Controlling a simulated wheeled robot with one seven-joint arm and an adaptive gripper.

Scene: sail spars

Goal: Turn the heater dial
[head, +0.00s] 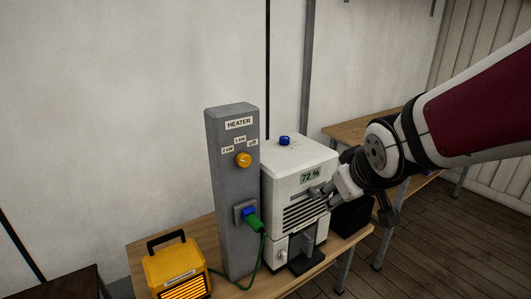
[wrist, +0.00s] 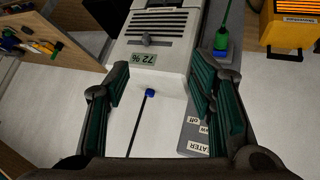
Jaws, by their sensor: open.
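The heater dial (head: 243,160) is a round orange-yellow knob on the front of a grey post (head: 234,200) labelled HEATER. Labels reading 2 kW, 1 kW and off sit above the dial. My gripper (head: 318,194) is in front of the white machine to the right of the post, apart from the dial. In the wrist view my gripper (wrist: 160,100) is open with nothing between its fingers. The post (wrist: 197,128) shows there upside down, partly behind the right finger, and I cannot make out the dial.
A green plug (head: 256,223) and cable sit low on the post. A yellow heater (head: 177,268) stands at the left on the wooden table (head: 143,248). A black box (head: 352,216) stands at the right.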

